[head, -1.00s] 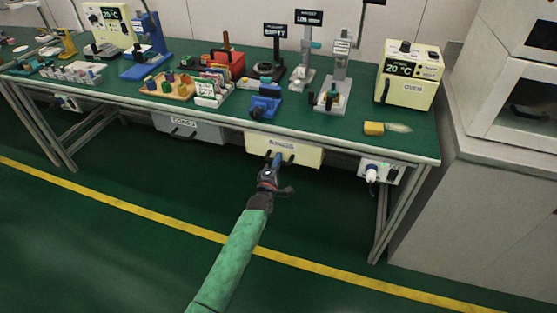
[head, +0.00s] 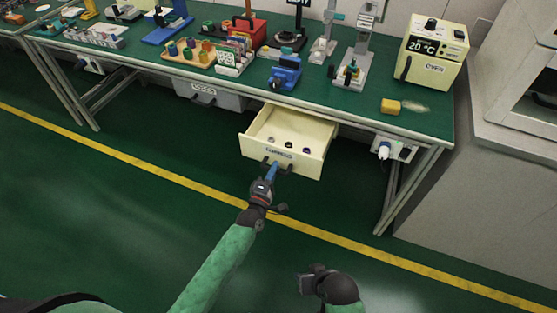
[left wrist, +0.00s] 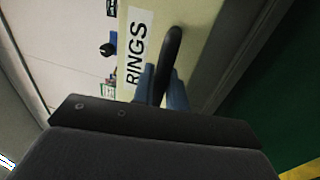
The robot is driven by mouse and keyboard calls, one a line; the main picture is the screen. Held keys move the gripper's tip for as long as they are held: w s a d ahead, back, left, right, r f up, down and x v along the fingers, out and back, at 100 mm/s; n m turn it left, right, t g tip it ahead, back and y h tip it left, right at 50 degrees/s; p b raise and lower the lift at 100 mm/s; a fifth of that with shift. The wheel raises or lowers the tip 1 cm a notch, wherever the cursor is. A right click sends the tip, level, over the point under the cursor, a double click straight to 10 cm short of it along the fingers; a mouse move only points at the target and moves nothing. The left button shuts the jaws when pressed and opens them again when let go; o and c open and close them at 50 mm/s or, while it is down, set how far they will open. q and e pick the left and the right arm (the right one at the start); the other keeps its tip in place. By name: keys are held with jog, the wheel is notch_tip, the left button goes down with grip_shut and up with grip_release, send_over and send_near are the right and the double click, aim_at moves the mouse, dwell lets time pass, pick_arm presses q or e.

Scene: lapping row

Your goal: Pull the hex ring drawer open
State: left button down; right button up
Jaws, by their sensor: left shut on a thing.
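The cream hex ring drawer (head: 318,146) stands pulled out from under the bench, its inside showing in the head view. A few small dark rings (head: 289,144) lie on its floor. Its front carries a label (head: 279,154), and "RINGS" reads in the left wrist view (left wrist: 138,46). My left gripper (head: 273,170) is shut on the dark handle of the drawer; the left wrist view shows the handle (left wrist: 171,55) between the blue fingers. My right gripper (head: 311,284) is low in the head view, away from the drawer; its fingers are not clear.
The green bench top (head: 330,98) above holds a blue fixture (head: 285,74), a yellow-handled brush (head: 391,106) and an oven (head: 432,52). A grey drawer (head: 208,94) is to the left under the bench. A socket box (head: 394,150) hangs at the right. The floor in front is clear.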

pick_arm(q)
jog(key=shift+s+a, duration=0.15)
jog(key=shift+s, duration=0.25)
pick_arm(e)
jog(key=shift+r, duration=0.3)
pick_arm(q)
jog(key=c, duration=1.5)
grip_release()
pick_arm(e)
jog(key=shift+s, duration=0.1)
